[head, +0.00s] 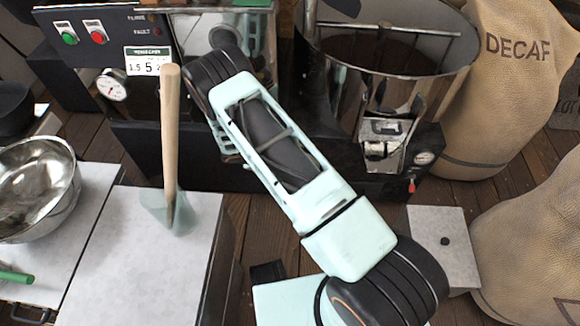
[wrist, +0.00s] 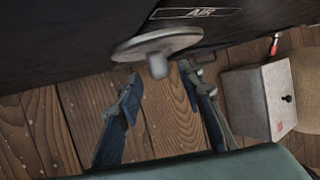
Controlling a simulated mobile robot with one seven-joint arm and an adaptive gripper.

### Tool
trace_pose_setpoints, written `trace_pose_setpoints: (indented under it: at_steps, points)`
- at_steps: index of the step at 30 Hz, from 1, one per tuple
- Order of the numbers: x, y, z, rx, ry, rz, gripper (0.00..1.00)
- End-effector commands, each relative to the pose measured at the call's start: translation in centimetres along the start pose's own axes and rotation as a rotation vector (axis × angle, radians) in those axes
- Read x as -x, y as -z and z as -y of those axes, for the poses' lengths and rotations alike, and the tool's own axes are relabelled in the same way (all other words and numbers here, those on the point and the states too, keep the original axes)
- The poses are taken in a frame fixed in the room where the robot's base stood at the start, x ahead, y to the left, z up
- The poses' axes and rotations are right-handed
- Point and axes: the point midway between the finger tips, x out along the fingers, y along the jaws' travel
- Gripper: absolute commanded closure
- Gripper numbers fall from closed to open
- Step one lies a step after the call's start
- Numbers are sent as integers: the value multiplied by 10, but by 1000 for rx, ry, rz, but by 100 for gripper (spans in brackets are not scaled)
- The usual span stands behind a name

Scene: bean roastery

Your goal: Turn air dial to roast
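The air dial (wrist: 157,45) is a round grey metal disc with a short stub at its centre, on a dark machine face at the top of the wrist view. A plate reading "AIR" (wrist: 197,13) is above it. My gripper (wrist: 160,76) is open, its two fingers apart on either side of the stub's line. No roast mark is visible. In the head view my own arm hides the dial and gripper.
A black panel with a green and a red button (head: 97,31) and a gauge (head: 112,88) is at upper left. A wooden-handled scoop (head: 170,140) stands on the white counter (head: 140,265). A metal drum (head: 390,60), a pale box (head: 442,250) and sacks (head: 510,90) are right.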

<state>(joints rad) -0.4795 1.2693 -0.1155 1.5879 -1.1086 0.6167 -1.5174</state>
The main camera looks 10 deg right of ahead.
Motion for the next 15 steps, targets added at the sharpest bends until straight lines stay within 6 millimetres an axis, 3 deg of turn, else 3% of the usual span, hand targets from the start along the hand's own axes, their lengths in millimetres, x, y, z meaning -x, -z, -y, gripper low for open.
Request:
trace_pose_setpoints:
  at_steps: [6, 15]
  points:
    - [29, 0, 0, 0, -1, 0, 65]
    - [35, 1, 0, 1, 0, -1, 65]
